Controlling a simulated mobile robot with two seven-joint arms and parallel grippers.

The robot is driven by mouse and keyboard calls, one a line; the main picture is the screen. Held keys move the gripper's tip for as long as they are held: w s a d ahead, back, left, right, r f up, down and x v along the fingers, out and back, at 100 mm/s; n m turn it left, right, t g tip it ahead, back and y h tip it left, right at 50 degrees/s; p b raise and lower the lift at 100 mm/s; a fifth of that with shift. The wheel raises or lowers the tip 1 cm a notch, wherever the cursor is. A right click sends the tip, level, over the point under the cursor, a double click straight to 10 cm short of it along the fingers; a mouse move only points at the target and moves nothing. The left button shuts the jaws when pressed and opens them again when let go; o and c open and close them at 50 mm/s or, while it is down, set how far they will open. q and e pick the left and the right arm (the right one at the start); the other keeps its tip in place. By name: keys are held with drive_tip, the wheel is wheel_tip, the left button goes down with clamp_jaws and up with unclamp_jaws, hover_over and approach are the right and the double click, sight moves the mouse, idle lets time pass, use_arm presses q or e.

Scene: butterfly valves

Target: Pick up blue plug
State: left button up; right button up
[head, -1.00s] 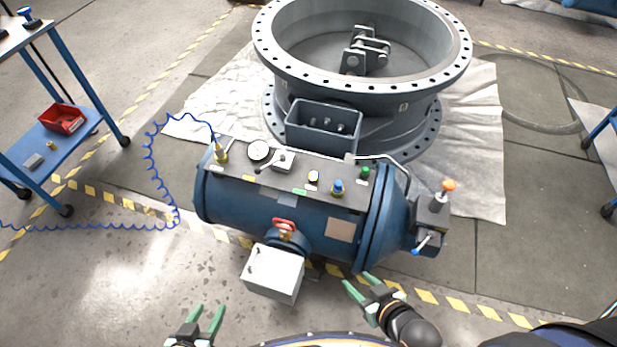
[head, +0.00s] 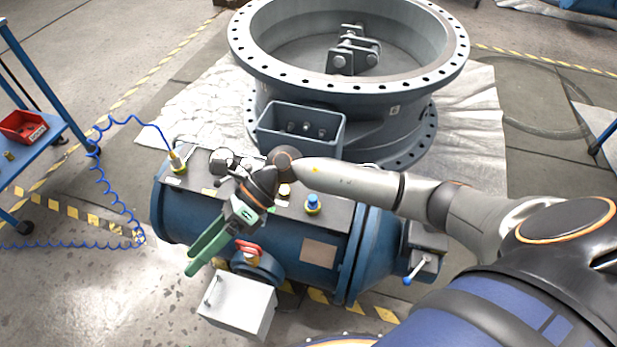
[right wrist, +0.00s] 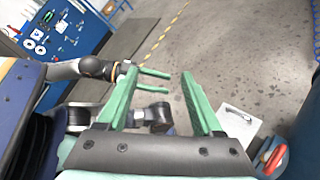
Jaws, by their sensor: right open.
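The blue plug (head: 312,203) stands upright in a yellowish seat on top of the blue tank (head: 300,243), right of the middle of its dark top plate. My right gripper (head: 191,262) is open and empty, to the left of the plug and in front of the tank, with its green fingers pointing down-left. My right arm passes just behind the plug. The right wrist view shows the right fingers (right wrist: 158,75) apart with nothing held. My left gripper (right wrist: 167,83) shows there with its fingers apart; it is out of the head view. The plug is not visible in the right wrist view.
A red valve handle (head: 248,249) and a white box (head: 237,303) are at the tank's front. A large flanged ring (head: 350,90) stands behind. A blue hose (head: 101,165) hangs at left.

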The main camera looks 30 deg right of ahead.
drive_tip(key=w+d+f+n+h+b, duration=0.35)
drive_tip(key=d+f+h, duration=0.35)
drive_tip(key=d, duration=0.4)
drive_tip(key=n+t+h+b, duration=0.2)
drive_tip(key=h, duration=0.6)
approach(313, 198)
drive_tip(key=shift+w+d+f+b, duration=0.1)
drive_tip(key=shift+d+f+b, duration=0.1)
drive_tip(key=shift+f, duration=0.35)
drive_tip(key=shift+w+d+f+b, duration=0.15)
drive_tip(key=shift+d+f, duration=0.1)
drive_tip(key=shift+f, duration=1.1)
use_arm(q)
wheel_tip(313, 198, down, 6)
use_arm(e)
wheel_tip(313, 198, down, 2)
drive_tip(key=shift+s+f+b, duration=0.1)
drive_tip(key=shift+b, duration=0.2)
wheel_tip(313, 198, down, 3)
drive_tip(key=shift+d+r, duration=0.2)
use_arm(q)
drive_tip(key=shift+m+t, duration=0.3)
drive_tip(key=shift+t, duration=0.5)
drive_tip(key=w+r, duration=0.3)
drive_tip(key=shift+d+r, duration=0.1)
drive_tip(key=shift+d, duration=0.05)
use_arm(e)
clamp_jaws()
